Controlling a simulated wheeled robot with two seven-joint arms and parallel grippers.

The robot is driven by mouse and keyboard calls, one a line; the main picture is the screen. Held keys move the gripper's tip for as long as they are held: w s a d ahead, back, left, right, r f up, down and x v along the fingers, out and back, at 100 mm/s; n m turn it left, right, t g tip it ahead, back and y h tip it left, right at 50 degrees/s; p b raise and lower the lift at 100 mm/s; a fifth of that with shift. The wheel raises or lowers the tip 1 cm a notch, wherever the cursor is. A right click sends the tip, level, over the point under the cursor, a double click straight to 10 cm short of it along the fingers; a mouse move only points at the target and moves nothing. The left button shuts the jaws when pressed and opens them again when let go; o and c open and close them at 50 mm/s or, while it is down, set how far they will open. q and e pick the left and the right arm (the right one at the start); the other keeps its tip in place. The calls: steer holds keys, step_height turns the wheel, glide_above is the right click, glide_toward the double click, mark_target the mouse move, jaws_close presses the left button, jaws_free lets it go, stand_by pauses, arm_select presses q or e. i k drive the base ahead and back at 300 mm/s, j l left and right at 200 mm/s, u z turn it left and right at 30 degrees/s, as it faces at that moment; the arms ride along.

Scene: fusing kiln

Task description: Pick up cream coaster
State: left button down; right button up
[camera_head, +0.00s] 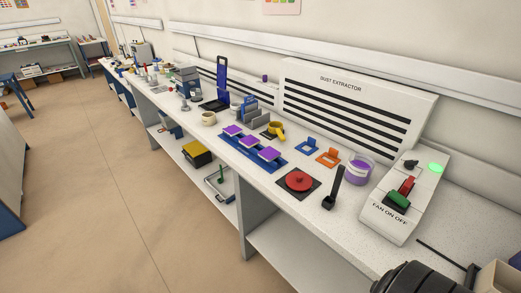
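I cannot make out a cream coaster for certain on the bench. The cream-coloured things I see are a small cream mug (208,118) standing on the white speckled worktop and a beige open box (497,275) at the lower right corner.
The long worktop (260,196) carries a blue rack with purple squares (251,141), a yellow cup (276,130), a red disc on a black plate (299,181), a purple jar (357,169) and a fan switch box (404,199). A dust extractor (350,95) stands behind.

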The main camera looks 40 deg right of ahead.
mark_target(249, 141)
steer(key=z, duration=2.45)
steer(key=k+j+z, duration=0.2)
steer(key=j, duration=0.2)
steer(key=j+z, duration=0.15)
steer(key=j, duration=0.3)
steer(key=k+j+z, duration=0.2)
steer(key=j, duration=0.2)
steer(key=k+j+z, duration=0.2)
steer(key=j, duration=0.15)
steer(key=j+z, duration=0.15)
steer(key=j, duration=0.2)
steer(key=k, duration=0.05)
